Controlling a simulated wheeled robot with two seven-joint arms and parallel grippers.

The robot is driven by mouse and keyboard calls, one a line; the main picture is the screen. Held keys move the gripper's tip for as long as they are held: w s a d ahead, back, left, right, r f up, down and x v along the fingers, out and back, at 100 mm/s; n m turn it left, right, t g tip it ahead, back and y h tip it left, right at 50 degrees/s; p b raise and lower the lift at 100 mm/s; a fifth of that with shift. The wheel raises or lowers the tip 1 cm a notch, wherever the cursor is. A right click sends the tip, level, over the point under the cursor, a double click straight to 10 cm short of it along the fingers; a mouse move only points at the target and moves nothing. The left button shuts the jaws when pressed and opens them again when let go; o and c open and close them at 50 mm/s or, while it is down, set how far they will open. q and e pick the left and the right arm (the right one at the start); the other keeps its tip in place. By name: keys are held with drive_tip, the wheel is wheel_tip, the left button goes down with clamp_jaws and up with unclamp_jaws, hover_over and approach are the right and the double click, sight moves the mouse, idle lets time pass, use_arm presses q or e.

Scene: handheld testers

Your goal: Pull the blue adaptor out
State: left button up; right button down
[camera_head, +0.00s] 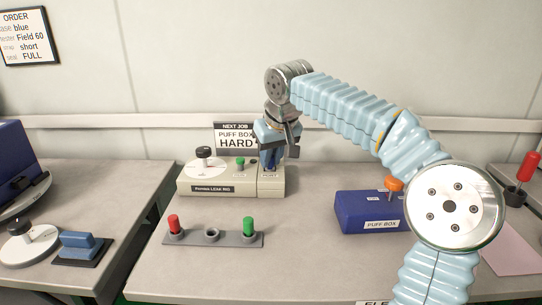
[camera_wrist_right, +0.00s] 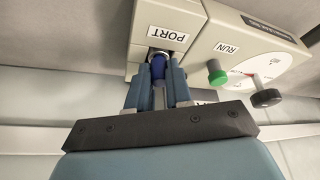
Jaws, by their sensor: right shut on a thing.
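The blue adaptor (camera_wrist_right: 158,68) is a dark blue piece at the opening beside the PORT label of the cream leak rig (camera_head: 212,178). In the wrist view its far end meets the port, and I cannot tell how deep it sits. My right gripper (camera_head: 271,158) points down over the right block of the rig. It is shut on the adaptor, with its two blue-grey fingers (camera_wrist_right: 157,88) on either side of it. In the head view the fingers largely hide the adaptor. My left gripper is not in view.
A dark blue puff box (camera_head: 362,212) with an orange knob stands right of the rig. In front lies a grey rack (camera_head: 212,235) with a red and a green plug. The rig has a black knob (camera_head: 204,152) and green button (camera_head: 240,162). A HARD sign (camera_head: 235,138) stands behind.

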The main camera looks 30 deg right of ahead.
drive_tip(key=shift+r, duration=0.1)
drive_tip(key=shift+r+p, duration=2.55)
drive_tip(key=shift+p, duration=0.05)
drive_tip(key=shift+f, duration=0.1)
